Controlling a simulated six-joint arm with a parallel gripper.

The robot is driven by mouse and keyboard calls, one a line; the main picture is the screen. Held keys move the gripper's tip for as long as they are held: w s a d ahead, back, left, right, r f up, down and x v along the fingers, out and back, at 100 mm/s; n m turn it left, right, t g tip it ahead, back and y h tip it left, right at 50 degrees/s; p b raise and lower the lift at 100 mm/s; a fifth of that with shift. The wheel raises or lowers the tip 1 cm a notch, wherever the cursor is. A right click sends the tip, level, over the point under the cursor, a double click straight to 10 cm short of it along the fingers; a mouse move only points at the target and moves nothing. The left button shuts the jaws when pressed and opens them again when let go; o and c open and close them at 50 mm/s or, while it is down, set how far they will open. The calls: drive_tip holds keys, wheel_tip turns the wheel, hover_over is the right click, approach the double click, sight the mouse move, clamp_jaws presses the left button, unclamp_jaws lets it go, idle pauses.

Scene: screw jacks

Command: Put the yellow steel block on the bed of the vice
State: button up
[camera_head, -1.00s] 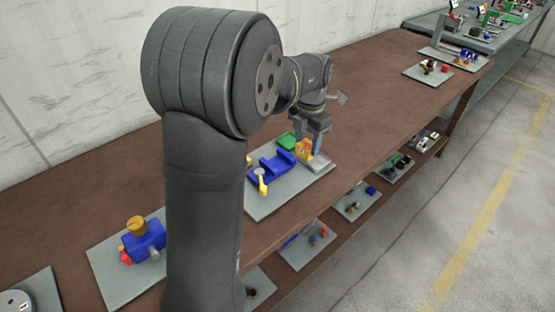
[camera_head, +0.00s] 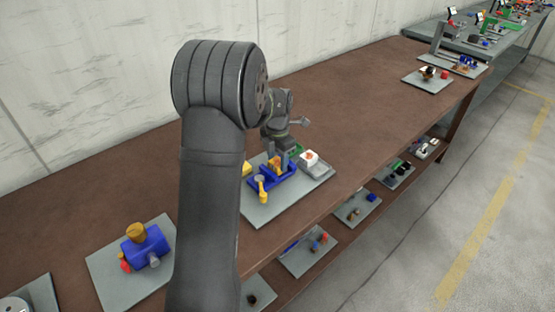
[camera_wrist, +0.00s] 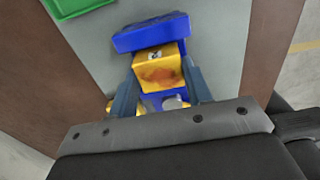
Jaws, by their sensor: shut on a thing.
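The blue vice (camera_head: 281,182) stands on a grey plate, with a yellow handle (camera_head: 262,188) at its near left end. My gripper (camera_head: 280,163) points down over the vice. In the wrist view, my gripper (camera_wrist: 160,70) is shut on the yellow steel block (camera_wrist: 157,56), one finger on each side. The block has a worn brownish patch and a small dark mark. A blue jaw of the vice (camera_wrist: 150,33) lies just beyond the block, and more blue shows below it. I cannot tell whether the block touches the bed, as the block hides it.
A white stand with an orange top patch (camera_head: 309,160) is right of the vice on the grey plate (camera_head: 260,215). Another plate with a blue device (camera_head: 147,246) lies at the left.

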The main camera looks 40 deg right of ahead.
sight(278, 162)
drive_tip(key=shift+f, duration=0.15)
drive_tip(key=o, duration=1.3)
drive_tip(key=shift+o, duration=0.2)
wheel_tip(278, 162, up, 12)
wheel_tip(278, 162, down, 12)
drive_tip(key=shift+r, duration=2)
